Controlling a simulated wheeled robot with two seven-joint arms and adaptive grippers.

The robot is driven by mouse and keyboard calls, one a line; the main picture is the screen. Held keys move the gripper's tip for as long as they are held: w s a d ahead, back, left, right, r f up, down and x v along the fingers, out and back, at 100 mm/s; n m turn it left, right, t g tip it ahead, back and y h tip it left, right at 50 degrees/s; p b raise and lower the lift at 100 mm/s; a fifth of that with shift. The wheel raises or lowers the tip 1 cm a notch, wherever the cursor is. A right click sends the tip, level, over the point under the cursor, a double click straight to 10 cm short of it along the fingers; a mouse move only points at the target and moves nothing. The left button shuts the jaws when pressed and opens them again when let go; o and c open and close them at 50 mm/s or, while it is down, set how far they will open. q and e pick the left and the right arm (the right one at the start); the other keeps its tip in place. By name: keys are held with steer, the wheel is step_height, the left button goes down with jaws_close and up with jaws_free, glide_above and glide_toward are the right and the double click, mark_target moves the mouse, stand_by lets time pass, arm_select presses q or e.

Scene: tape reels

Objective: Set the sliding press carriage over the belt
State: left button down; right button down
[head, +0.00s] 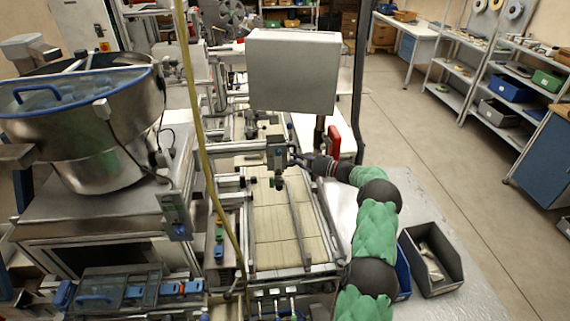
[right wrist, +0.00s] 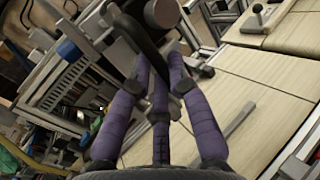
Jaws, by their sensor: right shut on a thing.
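The press carriage (head: 277,153) is a small dark grey block on the cross rails, above the left part of the beige slatted belt (head: 280,225). My right gripper (head: 298,158) reaches in from the right and is shut on the carriage's handle. In the right wrist view, the purple-wrapped fingers (right wrist: 155,85) close around a dark curved bar (right wrist: 138,28), and the belt (right wrist: 265,115) lies below and to the right. The fingers hide part of the carriage. My left gripper is not in view.
A grey panel box (head: 293,72) stands above the line behind the carriage. A yellow hose (head: 197,110) hangs at the left, near a steel bowl feeder (head: 95,125). A dark bin with parts (head: 432,262) sits at the right. The floor beyond is clear.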

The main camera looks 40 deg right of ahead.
steer(key=shift+s+d, duration=0.1)
steer(key=shift+d, duration=0.1)
steer(key=c, duration=1.2)
jaws_free()
steer(key=shift+s+d, duration=0.1)
steer(key=shift+o, duration=0.2)
steer(key=shift+d, duration=0.1)
steer(key=v, duration=1.2)
